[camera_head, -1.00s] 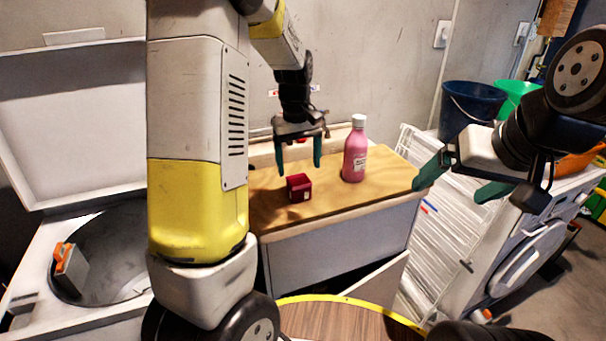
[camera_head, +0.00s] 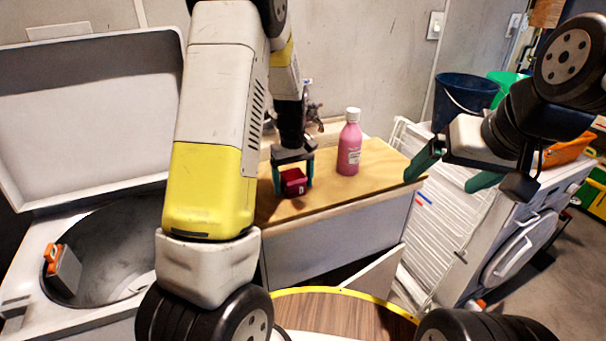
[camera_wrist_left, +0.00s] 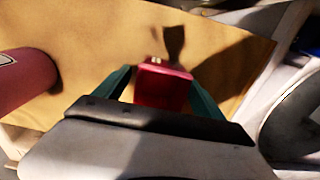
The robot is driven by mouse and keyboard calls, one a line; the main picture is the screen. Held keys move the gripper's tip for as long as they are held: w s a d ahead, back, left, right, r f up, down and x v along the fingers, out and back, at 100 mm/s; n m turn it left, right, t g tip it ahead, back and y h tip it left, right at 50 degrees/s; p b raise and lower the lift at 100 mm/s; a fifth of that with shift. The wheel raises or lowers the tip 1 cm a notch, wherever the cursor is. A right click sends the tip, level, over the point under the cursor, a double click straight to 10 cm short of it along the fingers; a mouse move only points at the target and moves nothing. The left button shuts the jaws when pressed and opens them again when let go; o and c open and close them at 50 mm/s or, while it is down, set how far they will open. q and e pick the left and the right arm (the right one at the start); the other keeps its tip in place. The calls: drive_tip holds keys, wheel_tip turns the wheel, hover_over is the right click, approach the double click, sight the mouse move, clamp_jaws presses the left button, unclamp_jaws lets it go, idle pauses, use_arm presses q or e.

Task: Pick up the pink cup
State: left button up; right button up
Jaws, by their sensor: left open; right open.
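The pink cup (camera_head: 293,181) is a small, boxy, deep pink-red thing on the wooden counter top (camera_head: 375,166). It also shows in the left wrist view (camera_wrist_left: 163,88), between the two green fingers. My left gripper (camera_head: 293,186) is open, pointing down, with one finger on each side of the cup. I cannot tell whether the fingers touch it. My right gripper (camera_head: 446,180) is open and empty, in the air to the right of the counter.
A pink bottle with a white cap (camera_head: 348,148) stands on the counter right of the cup. A white drying rack (camera_head: 432,232) is beside the counter. An open top-loading washer (camera_head: 22,258) is at left. Blue (camera_head: 466,98) and green buckets stand behind at right.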

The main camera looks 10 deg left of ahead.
use_arm(q)
drive_tip(key=shift+c, duration=0.2)
drive_tip(key=c, duration=1.4)
drive_tip(key=shift+r, duration=0.1)
